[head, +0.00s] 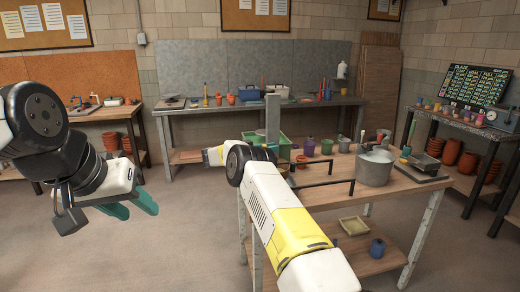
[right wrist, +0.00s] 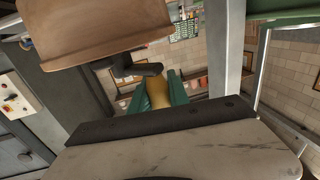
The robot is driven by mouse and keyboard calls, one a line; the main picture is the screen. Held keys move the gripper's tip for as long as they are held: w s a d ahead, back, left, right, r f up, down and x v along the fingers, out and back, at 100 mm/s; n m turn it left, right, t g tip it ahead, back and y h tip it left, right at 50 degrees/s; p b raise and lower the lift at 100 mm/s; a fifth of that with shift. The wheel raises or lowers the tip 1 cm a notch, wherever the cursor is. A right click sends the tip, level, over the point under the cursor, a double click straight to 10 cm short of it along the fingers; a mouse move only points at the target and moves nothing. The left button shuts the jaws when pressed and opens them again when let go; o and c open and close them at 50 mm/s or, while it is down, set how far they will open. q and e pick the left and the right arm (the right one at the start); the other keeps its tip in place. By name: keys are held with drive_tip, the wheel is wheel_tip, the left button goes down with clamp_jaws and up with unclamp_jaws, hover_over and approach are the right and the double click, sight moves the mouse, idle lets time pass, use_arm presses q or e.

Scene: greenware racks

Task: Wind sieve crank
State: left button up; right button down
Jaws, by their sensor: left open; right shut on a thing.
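In the right wrist view my right gripper (right wrist: 165,92) has its teal fingers shut on a yellowish crank handle (right wrist: 163,86). A dark crank arm (right wrist: 136,68) shows just beyond it, beside a brown, drum-like part (right wrist: 95,32) that fills the upper left. In the head view my right arm reaches over the worktable, and its wrist hides the crank and most of the sieve. A grey upright post (head: 272,116) and part of a green tub (head: 285,147) show behind it. My left gripper (head: 136,205) is open and empty at the left, over the floor, apart from the table.
On the worktable (head: 405,183) stand a grey bucket (head: 374,169), black bars (head: 325,183) and several small pots. Its lower shelf holds a yellowish tray (head: 354,226) and a blue jar (head: 378,248). A back bench (head: 200,109) and side benches line the walls. Floor at left is clear.

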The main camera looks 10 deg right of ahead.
drive_tip(key=shift+d+m+g, duration=0.25)
drive_tip(key=shift+m+g, duration=0.35)
drive_tip(key=shift+g, duration=0.4)
drive_tip(key=c, duration=1.3)
unclamp_jaws()
drive_tip(key=shift+o, duration=0.2)
